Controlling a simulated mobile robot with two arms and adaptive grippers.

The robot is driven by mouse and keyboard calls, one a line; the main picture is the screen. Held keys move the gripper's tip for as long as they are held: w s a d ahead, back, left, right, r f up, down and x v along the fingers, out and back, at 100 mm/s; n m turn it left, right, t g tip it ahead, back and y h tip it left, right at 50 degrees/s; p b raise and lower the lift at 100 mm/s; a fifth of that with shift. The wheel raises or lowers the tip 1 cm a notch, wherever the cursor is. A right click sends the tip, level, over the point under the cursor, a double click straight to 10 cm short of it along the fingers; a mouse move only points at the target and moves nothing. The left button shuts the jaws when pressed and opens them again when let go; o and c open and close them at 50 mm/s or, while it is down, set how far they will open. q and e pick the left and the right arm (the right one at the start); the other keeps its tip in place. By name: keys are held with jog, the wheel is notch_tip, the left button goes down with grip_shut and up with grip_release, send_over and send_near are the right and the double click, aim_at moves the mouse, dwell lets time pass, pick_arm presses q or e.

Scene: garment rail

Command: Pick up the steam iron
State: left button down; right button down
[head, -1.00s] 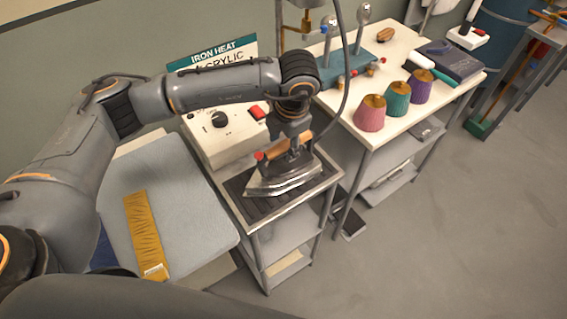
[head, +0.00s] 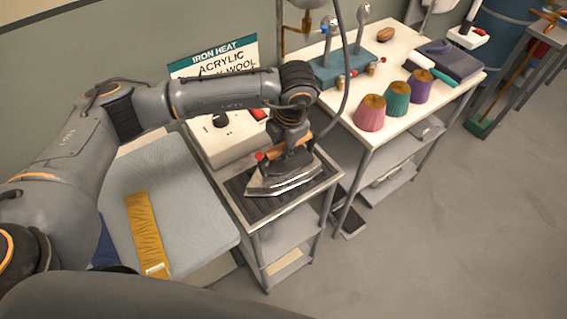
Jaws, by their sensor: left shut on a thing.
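The steam iron (head: 284,179) has a silver-grey body, a brown handle and a red knob. It is at the dark ribbed rest (head: 250,207) on top of a small grey cart; I cannot tell whether its sole touches the rest. My left gripper (head: 291,148) reaches in from the left and is above the iron, shut on its handle. The fingers cover much of the handle. My right gripper is not in view.
A white control box (head: 222,140) stands behind the iron, below an iron-heat sign (head: 222,60). A hose hangs close by my wrist. A padded board (head: 190,210) with a mustard strip (head: 145,228) lies left. Thread cones (head: 370,113) stand on the right table.

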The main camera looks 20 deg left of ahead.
pick_arm(q)
jog(key=shift+w+r, duration=0.1)
jog(key=shift+r, duration=0.1)
jog(key=shift+w+r+b, duration=0.1)
jog(key=shift+r+b, duration=0.25)
jog(key=shift+r, duration=0.55)
jog(key=s+d+r+b, duration=0.1)
jog(key=s+r+b, duration=0.4)
jog(key=s+r, duration=0.6)
jog(key=s, duration=0.3)
jog(key=shift+d, duration=0.4)
jog(key=shift+s, duration=0.1)
